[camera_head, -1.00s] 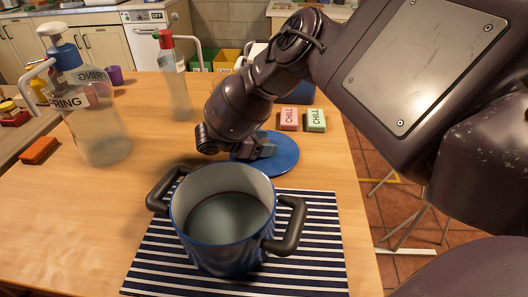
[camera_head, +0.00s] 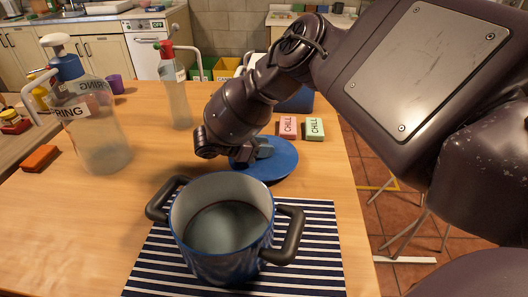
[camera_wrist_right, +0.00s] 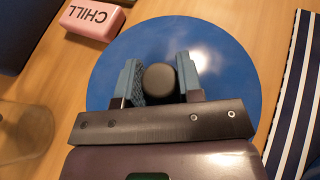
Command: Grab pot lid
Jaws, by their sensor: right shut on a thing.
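The blue pot lid (camera_head: 282,165) lies flat on the wooden table, just behind the pot. Its round dark knob (camera_wrist_right: 159,80) stands between the two fingers in the right wrist view. My right gripper (camera_head: 250,152) reaches down over the lid and is shut on this knob. In the right wrist view the gripper (camera_wrist_right: 160,82) covers the near part of the lid (camera_wrist_right: 222,62). The blue pot (camera_head: 222,262) with two dark handles is open on top, standing upright on a striped mat. My left gripper is out of view.
The striped mat (camera_head: 310,262) lies under the pot. A pink block (camera_head: 288,127) and a green block (camera_head: 314,129) sit behind the lid. A large bottle (camera_head: 95,130), a smaller bottle (camera_head: 177,100) and an orange block (camera_head: 39,158) stand to the left. The table's left front is clear.

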